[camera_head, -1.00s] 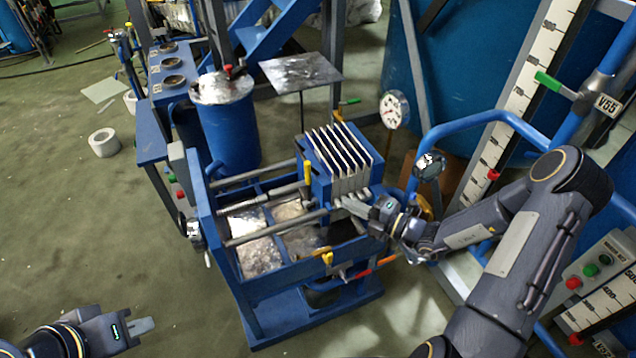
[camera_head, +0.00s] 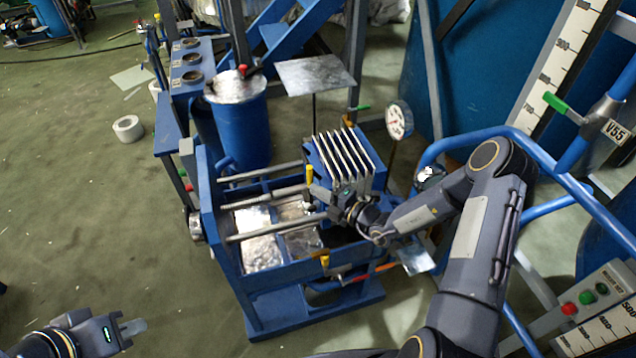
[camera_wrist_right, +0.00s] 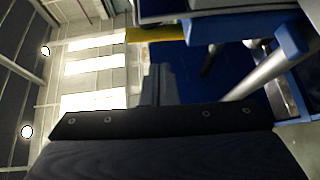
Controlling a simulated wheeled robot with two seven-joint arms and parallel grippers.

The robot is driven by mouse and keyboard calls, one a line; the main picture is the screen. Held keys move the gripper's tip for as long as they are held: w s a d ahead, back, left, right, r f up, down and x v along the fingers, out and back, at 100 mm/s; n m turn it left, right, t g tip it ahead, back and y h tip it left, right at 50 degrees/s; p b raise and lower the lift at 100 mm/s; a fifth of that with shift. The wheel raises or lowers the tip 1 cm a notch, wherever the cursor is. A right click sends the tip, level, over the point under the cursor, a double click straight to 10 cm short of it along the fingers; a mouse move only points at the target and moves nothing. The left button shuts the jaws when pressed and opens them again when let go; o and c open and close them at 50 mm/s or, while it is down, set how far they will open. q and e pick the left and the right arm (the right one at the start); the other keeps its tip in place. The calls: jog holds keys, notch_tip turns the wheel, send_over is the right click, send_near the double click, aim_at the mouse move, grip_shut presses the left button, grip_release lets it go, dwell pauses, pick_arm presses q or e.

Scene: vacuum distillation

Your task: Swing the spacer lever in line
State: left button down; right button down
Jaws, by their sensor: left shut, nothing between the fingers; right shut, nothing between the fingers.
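A yellow-handled lever (camera_head: 308,173) stands upright at the left side of the plate pack (camera_head: 345,155) on the blue press; I take it to be the spacer lever. My right gripper (camera_head: 318,192) is shut and empty, its fingertips close beside the lower part of this lever. In the right wrist view, a yellow bar (camera_wrist_right: 155,34) crosses just beyond the shut fingers (camera_wrist_right: 158,82); I cannot tell whether they touch it. My left gripper (camera_head: 134,327) is shut and empty, low at the left, far from the press.
The press frame (camera_head: 215,225) has steel rods (camera_head: 270,232) running to the plate pack. A second yellow handle (camera_head: 325,263) sits on its front edge. A gauge (camera_head: 399,120) and a blue tube rail (camera_head: 470,138) stand to the right. Open floor lies left.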

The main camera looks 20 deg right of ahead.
aim_at(308, 178)
jog(key=shift+w+d+f, duration=0.1)
jog(key=shift+w+d, duration=0.05)
jog(key=shift+w, duration=0.45)
jog(key=shift+w+d, duration=0.1)
jog(key=shift+w, duration=0.5)
jog(key=shift+w, duration=0.45)
jog(key=shift+s, duration=0.1)
